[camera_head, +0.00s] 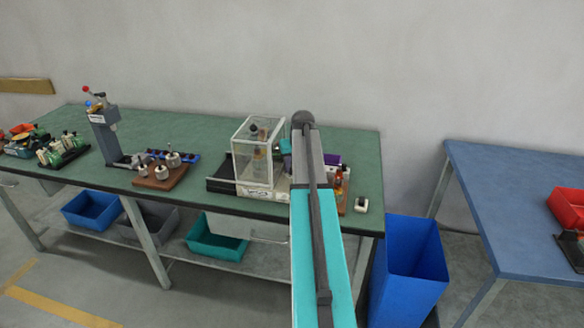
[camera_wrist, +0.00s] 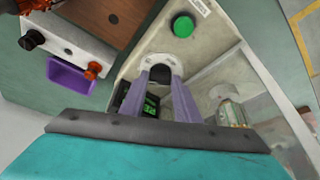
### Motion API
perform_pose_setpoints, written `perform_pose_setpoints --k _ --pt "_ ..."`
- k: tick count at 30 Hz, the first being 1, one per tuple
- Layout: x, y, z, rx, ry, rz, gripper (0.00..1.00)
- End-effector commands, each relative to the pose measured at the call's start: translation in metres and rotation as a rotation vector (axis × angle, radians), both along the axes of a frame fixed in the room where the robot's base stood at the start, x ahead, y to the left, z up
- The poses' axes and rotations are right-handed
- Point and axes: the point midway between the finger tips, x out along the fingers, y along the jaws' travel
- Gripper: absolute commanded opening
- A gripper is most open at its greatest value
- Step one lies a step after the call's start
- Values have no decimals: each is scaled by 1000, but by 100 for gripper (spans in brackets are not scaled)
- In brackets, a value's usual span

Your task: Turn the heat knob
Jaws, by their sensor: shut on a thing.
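The heat knob (camera_wrist: 160,69) is a dark round knob on the cream panel of the machine (camera_wrist: 213,50), in the wrist view. My gripper (camera_wrist: 161,76) reaches down to that panel, with its two pale purple fingers shut on the knob, one on each side. The fingers hide part of the knob, and its pointer or marks cannot be made out. In the head view the machine shows as a clear-walled box (camera_head: 254,170) on the green bench. My own arm hides the knob and the gripper there.
A green button (camera_wrist: 183,25) sits beside the knob, and a small green-lit display (camera_wrist: 150,108) is partly behind the fingers. The green bench (camera_head: 222,142) has clear patches behind the machine.

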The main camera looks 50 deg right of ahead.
Motion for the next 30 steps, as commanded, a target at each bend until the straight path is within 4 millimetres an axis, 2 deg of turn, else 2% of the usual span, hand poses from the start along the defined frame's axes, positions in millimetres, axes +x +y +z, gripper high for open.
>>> perform_pose_setpoints --k 4,5,8,20,30 --pt "2 -1 2 -4 -6 1 6" --pt "2 -1 2 -4 -6 1 30" --pt "2 -1 2 -4 -5 1 47" --pt "0 -1 3 -3 -2 1 47" --pt "-10 4 27 -4 -3 0 47"
